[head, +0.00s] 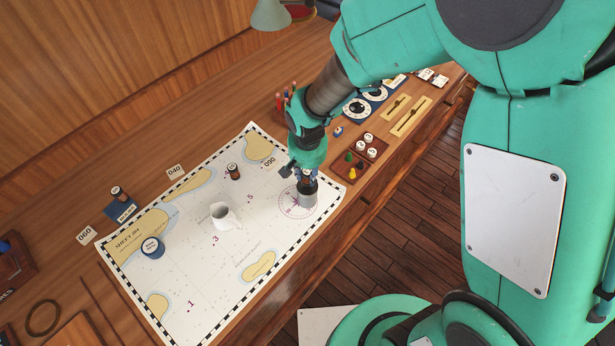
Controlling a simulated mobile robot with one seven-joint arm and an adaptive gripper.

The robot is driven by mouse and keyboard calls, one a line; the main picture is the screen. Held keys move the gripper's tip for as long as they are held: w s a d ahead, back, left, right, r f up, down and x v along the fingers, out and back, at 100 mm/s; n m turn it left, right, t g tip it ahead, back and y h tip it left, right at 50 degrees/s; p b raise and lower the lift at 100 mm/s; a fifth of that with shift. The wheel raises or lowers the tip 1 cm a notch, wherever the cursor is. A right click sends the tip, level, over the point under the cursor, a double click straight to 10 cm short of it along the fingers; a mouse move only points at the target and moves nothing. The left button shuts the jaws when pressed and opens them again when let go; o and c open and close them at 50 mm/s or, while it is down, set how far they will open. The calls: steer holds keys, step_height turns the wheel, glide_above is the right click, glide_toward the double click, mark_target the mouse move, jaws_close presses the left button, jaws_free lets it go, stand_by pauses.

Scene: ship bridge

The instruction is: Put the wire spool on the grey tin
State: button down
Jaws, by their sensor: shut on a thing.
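My gripper (304,173) points down over the right part of the chart and is shut on a small wire spool (307,177) with dark ends and a brown middle. The grey tin (308,196) stands upright on the chart's compass rose, directly below the spool. The spool's lower end is at the tin's top; I cannot tell whether it rests on it or hangs just above. The fingers hide part of the spool.
A similar piece (117,193) stands near a blue block. A red tray (351,172) with small pieces lies right of my gripper.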

mark_target(308, 175)
steer(key=shift+f, duration=1)
steer(key=shift+f, duration=0.1)
steer(key=c, duration=1.4)
jaws_free()
steer(key=r, duration=0.4)
steer(key=s+r, duration=0.1)
steer(key=r, duration=0.7)
steer(key=shift+s+r, duration=0.1)
steer(key=shift+s, duration=0.1)
